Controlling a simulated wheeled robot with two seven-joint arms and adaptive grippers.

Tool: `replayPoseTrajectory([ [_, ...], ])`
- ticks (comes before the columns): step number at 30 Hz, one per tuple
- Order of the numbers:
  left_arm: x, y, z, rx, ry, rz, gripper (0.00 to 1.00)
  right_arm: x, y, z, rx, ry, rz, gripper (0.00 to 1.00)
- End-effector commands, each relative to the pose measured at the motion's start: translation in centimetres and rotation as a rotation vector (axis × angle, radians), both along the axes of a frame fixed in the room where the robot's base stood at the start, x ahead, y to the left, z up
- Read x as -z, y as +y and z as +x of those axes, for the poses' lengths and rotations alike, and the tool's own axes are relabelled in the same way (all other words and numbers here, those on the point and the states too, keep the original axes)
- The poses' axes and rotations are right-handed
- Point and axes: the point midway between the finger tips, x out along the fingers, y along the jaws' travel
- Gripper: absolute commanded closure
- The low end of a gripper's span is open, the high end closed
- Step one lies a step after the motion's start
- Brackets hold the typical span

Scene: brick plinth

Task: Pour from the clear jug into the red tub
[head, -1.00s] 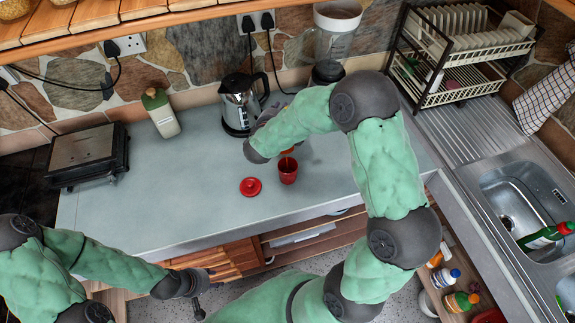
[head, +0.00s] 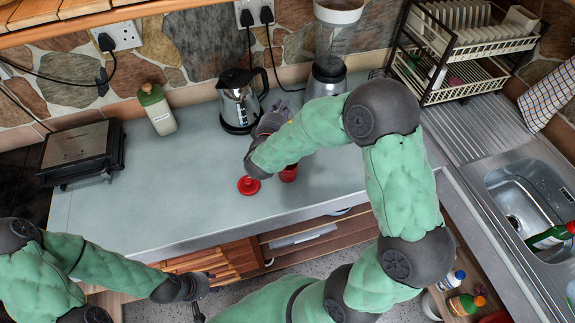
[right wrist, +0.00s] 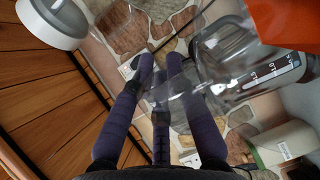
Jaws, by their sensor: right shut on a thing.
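The red tub (head: 289,174) stands on the grey counter, with its upper part partly covered by my right arm. My right gripper (head: 272,121) is above and behind it, its fingers mostly hidden by the forearm. In the right wrist view, my right gripper (right wrist: 160,75) is shut on the clear jug (right wrist: 160,95), whose see-through wall shows between and beside the fingers. An orange-red patch fills that view's upper right corner; I cannot tell if it is the jug's contents. In the head view the jug is hidden. My left gripper (head: 205,292) is open and empty, in front of the counter.
A grill (head: 82,152) is at left, a dish rack (head: 465,50) at right. The counter's left middle is clear.

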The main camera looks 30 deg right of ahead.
Motion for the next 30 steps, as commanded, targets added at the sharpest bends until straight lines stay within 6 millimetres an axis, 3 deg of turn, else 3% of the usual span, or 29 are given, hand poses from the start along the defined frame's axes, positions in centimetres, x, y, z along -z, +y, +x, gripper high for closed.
replayPoseTrajectory([
  [30, 7.7, 0.0, 0.0, 0.0, 0.0, 0.0, 0.6, -1.2, 1.0, -2.5, 0.0, -0.187, -0.068, 1.0],
])
